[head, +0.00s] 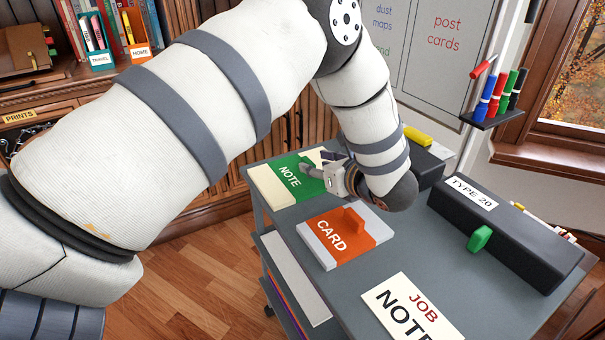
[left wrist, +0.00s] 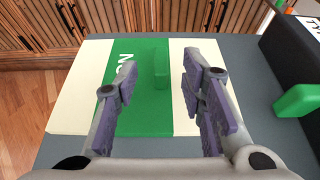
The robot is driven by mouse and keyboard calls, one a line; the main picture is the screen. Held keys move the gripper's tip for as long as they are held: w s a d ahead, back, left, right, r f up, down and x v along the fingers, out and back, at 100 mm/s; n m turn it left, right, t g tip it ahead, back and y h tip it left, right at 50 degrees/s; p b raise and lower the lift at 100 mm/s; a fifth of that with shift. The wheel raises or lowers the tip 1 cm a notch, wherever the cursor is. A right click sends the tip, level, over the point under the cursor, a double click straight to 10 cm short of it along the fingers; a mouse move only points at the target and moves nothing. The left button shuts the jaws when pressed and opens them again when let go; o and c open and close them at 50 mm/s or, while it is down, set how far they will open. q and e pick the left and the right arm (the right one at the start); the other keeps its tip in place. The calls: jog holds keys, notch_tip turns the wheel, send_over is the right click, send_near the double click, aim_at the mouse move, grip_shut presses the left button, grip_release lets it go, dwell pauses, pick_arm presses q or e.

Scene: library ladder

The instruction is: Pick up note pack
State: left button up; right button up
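The note pack (head: 271,187) is a flat cream pack with a green band lettered NOTE. It lies at the far left corner of the grey cart top. In the left wrist view the note pack (left wrist: 82,88) shows a green upright tab (left wrist: 160,68) on its band. My left gripper (head: 319,166) is over the right part of the pack. In the left wrist view my left gripper (left wrist: 161,72) is open, with one finger on each side of the tab and a gap to both. Whether the fingertips touch the pack I cannot tell. My right gripper is not in view.
A card pack (head: 318,254) with an orange band and tab lies nearer on the cart top (head: 352,293). A JOB NOTE card (head: 412,308) lies at the front. A dark TYPE 20 box (head: 505,235) with a green handle stands right. Another dark box (head: 430,165) is behind my wrist.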

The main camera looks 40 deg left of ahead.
pick_arm(q)
jog(key=x, duration=0.2)
jog(key=shift+w+a+f, duration=0.15)
jog(key=shift+a, duration=0.15)
grip_shut()
